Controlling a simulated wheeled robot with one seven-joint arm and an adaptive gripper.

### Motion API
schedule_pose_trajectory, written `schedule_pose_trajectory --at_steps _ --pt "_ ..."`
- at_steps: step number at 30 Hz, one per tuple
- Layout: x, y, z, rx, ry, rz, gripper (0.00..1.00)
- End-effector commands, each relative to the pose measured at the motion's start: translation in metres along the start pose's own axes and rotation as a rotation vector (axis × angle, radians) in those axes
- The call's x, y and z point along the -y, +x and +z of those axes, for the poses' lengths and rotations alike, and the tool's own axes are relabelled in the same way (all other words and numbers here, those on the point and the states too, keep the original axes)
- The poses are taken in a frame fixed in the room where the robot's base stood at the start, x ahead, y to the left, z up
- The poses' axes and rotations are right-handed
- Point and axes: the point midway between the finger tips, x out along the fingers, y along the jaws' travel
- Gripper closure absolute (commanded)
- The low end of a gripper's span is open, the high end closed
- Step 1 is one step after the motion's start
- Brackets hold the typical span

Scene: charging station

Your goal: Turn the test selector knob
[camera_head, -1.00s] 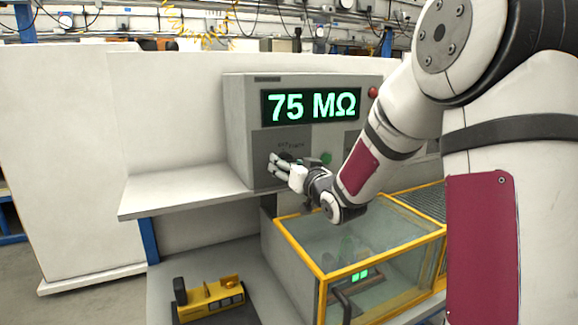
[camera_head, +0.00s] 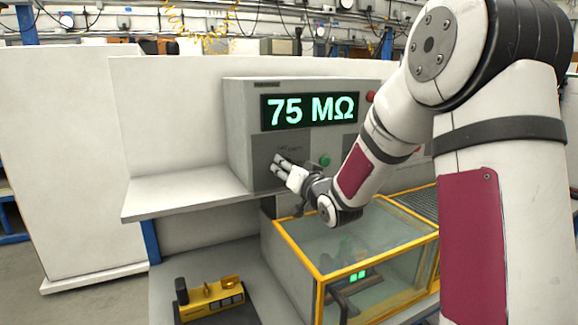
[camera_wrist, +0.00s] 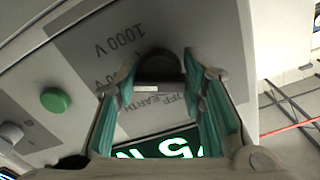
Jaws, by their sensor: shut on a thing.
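The test selector knob (camera_wrist: 161,66) is dark and rounded. It sits on the grey panel between my fingertips in the wrist view, beside printed "1000 V" and "OFF EARTH" labels. My gripper (camera_head: 279,163) is at the lower left of the tester's front (camera_head: 239,120) in the head view, where the fingers largely hide the knob. In the wrist view, the green-padded fingers stand on either side of the knob and are shut on it. The tester's display (camera_head: 310,110) reads 75 MΩ in green.
A green button (camera_head: 324,160) is just right of my gripper, and a red one (camera_head: 371,97) is higher right. A yellow-framed glass case (camera_head: 322,270) stands below my forearm. The shelf (camera_head: 190,195) left of the tester is bare. A yellow device (camera_head: 210,299) lies lower left.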

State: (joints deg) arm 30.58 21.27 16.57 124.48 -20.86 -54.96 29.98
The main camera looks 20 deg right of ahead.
Motion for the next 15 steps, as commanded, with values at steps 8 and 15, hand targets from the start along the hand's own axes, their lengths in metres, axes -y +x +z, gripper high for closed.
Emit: schedule_pose_trajectory --at_steps 8,15 --pt "0.0016 -0.0017 -0.0027 -0.001 0.253 0.000 0.91" --pt "0.0021 -0.0016 -0.0026 -0.001 0.444 0.001 0.91"
